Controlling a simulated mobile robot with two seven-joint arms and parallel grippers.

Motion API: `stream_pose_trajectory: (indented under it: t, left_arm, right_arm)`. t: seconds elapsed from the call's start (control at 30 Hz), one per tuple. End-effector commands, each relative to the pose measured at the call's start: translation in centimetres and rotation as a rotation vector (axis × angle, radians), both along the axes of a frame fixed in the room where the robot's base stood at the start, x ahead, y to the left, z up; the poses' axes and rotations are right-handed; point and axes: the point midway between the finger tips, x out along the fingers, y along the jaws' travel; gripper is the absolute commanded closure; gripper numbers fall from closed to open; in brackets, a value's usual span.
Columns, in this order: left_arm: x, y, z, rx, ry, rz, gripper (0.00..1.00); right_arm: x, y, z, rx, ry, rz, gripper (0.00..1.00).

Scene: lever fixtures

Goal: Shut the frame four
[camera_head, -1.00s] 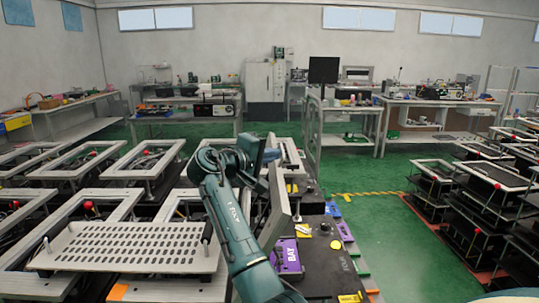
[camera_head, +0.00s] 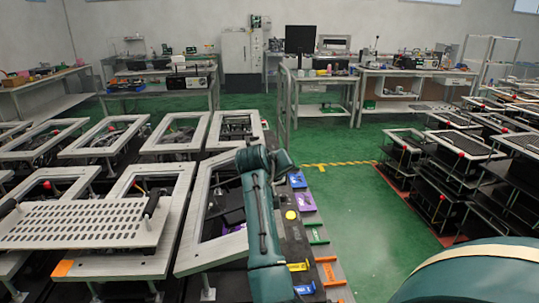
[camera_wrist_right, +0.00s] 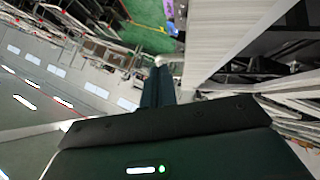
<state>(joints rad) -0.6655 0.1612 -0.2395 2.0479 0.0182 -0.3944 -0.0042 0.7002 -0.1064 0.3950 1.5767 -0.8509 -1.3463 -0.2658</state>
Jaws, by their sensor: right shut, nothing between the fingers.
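In the head view my right arm runs up along the frame's right side, and the gripper's fingertips cannot be made out. My left gripper is not in view.
A perforated plate with black handles (camera_head: 85,223) lies on the left fixture. More level frames (camera_head: 178,133) stand behind. Colored tags (camera_head: 300,266) line the bench edge right of my arm. Open green floor (camera_head: 345,205) separates this bench from stacked fixtures (camera_head: 440,185).

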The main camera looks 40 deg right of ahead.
Motion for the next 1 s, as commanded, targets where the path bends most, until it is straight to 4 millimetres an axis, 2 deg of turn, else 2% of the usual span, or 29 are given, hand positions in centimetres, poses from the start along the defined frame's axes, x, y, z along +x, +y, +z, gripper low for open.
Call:
stream_pose_trajectory:
  t: [0.1, 0.4, 0.63, 1.0]
  left_arm:
    - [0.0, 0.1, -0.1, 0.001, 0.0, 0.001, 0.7]
    - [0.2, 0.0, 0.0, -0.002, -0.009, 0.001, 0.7]
    - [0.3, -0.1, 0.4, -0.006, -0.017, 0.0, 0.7]
    - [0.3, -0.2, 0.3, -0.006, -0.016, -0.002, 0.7]
  right_arm:
    - [-0.6, -0.8, -2.4, 0.004, 0.001, 0.0, 1.0]
    - [-1.2, -1.9, -6.3, 0.002, 0.001, 0.001, 1.0]
    - [-1.2, -2.1, -7.3, 0.001, -0.001, 0.001, 1.0]
    - [-1.3, -2.1, -7.4, 0.001, -0.001, 0.001, 1.0]
